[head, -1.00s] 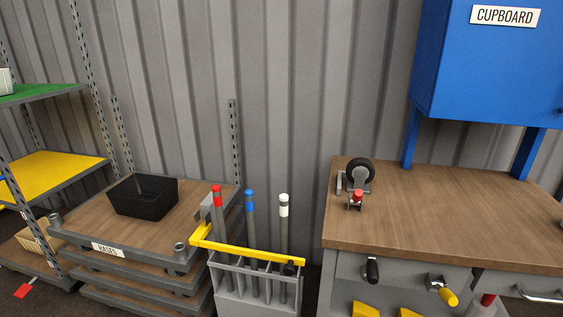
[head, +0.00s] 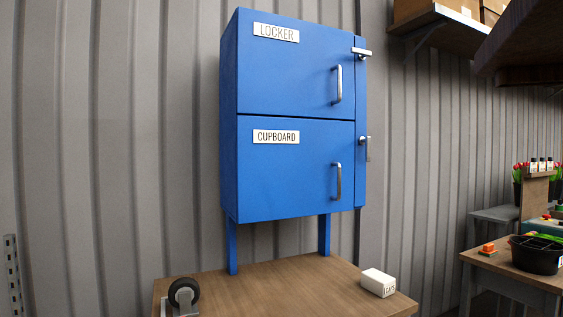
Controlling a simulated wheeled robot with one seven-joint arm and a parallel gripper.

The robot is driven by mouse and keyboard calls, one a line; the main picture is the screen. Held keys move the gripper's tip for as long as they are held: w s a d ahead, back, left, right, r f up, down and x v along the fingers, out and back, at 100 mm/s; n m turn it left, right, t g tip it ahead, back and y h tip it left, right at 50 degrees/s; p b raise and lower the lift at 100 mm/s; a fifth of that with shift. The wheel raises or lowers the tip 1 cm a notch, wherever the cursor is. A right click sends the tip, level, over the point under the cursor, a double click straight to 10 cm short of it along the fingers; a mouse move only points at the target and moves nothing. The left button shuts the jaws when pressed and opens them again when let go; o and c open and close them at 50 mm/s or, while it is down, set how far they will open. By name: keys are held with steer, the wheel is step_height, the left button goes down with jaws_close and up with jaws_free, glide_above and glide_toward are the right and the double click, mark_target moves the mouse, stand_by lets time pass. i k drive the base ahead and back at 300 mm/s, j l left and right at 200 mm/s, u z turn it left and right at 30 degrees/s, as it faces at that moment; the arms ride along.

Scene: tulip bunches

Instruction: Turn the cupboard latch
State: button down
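The blue cupboard (head: 290,175) is the lower compartment of a blue cabinet on two legs, labelled CUPBOARD. Its door looks shut and has an upright silver bar handle (head: 338,181). The cupboard latch (head: 367,149) is a small silver piece on the strip at the right of the door, and it points up and down. The locker (head: 285,75) above also looks shut. Its latch (head: 361,52) lies crosswise, reaching over the door edge. My gripper is not in view.
The cabinet stands over a wooden bench (head: 245,290) with a black caster wheel (head: 184,292) and a white box (head: 378,282). A shelf with cardboard boxes (head: 432,8) is at upper right.

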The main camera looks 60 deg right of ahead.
mark_target(361, 140)
steer(key=z, duration=1.85)
